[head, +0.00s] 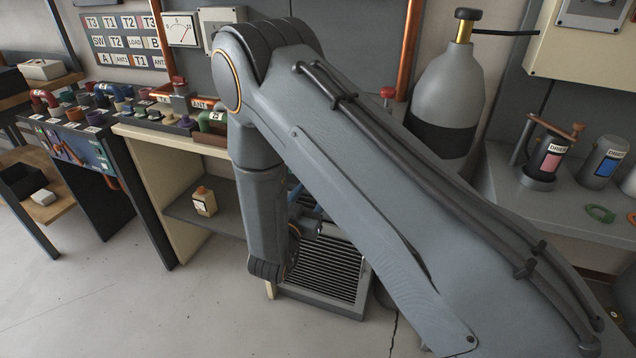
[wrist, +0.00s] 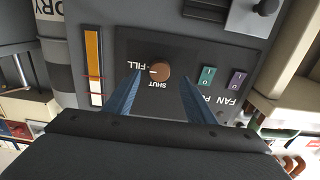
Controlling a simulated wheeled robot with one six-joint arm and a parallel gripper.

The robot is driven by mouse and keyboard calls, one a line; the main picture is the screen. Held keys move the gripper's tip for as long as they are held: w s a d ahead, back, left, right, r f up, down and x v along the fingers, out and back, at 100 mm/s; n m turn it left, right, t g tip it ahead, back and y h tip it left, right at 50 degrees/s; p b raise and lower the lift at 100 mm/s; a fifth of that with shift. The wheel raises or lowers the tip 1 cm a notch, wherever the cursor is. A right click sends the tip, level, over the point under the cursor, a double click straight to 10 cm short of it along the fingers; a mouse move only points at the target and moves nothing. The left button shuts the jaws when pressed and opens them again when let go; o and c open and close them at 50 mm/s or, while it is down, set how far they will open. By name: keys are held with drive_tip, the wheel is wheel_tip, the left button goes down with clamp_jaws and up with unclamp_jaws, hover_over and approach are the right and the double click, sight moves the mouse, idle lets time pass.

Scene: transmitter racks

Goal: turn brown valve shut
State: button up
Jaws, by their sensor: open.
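The brown valve (wrist: 160,71) is a small round knob on a dark panel (wrist: 135,45) in the wrist view. The panel carries the words FILL and SHUT, upside down in this view: FILL at the knob's upper left, SHUT just below it. A small pale mark shows at the knob's left side, towards FILL. My gripper (wrist: 160,77) is open, its two blue fingers on either side of the knob in the picture; I cannot tell whether they touch it. In the head view my arm hides the valve and most of the gripper.
Right of the knob are a green switch (wrist: 207,77) and a purple switch (wrist: 236,82); a yellow gauge strip (wrist: 93,65) is at left. The head view shows a ribbed unit (head: 322,270) below my arm, a grey cylinder (head: 446,95) and open floor at left.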

drive_tip(key=x, duration=0.4)
drive_tip(key=shift+w+p, duration=0.3)
drive_tip(key=shift+w, duration=0.05)
drive_tip(key=shift+d, duration=0.1)
drive_tip(key=c, duration=1)
